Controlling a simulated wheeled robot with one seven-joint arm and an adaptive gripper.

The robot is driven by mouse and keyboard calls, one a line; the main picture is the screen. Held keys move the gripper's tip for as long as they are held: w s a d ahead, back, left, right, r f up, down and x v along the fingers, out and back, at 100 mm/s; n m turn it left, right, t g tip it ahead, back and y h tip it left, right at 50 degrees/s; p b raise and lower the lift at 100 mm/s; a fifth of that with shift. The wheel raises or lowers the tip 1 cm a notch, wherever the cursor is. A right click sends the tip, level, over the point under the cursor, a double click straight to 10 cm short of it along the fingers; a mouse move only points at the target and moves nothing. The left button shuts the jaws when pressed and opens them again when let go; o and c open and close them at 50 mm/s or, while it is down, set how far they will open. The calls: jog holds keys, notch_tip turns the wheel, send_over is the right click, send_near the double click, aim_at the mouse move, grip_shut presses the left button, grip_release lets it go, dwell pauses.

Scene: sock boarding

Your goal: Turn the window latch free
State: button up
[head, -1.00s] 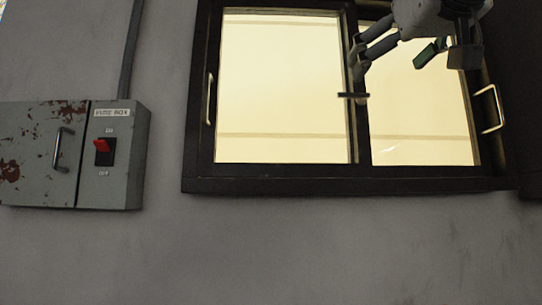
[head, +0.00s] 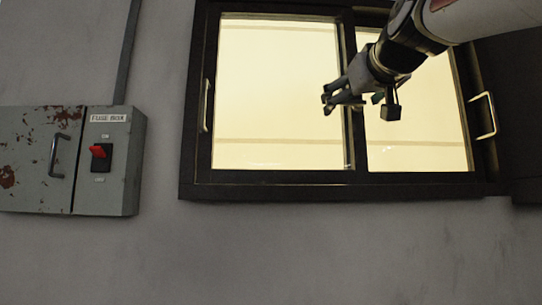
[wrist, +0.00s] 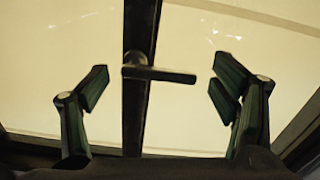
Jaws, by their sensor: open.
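The window latch (wrist: 160,73) is a small dark handle on the dark middle upright of the window (head: 330,178). In the wrist view its pivot is on the upright and its lever points right, nearly level, over the pale glass. My gripper (wrist: 161,88) is open, with one finger left and one right of the latch and clear gaps on both sides. I see no contact. In the head view my gripper (head: 352,102) is in front of the middle upright and hides the latch.
Two dark-framed panes have metal pull handles, one on the left (head: 206,105) and one on the right (head: 484,115). A grey fuse box (head: 40,160) with a red switch (head: 98,151) is on the wall at left. The wall below the window is clear.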

jog(key=shift+w, duration=0.2)
jog(key=c, duration=1.2)
jog(key=shift+o, duration=0.2)
jog(key=shift+r+m+p, duration=0.3)
jog(key=shift+m+p, duration=0.2)
jog(key=shift+m, duration=0.4)
jog(key=shift+s, duration=0.1)
jog(key=o, duration=1.2)
jog(key=shift+c, duration=0.2)
jog(key=s, duration=1.2)
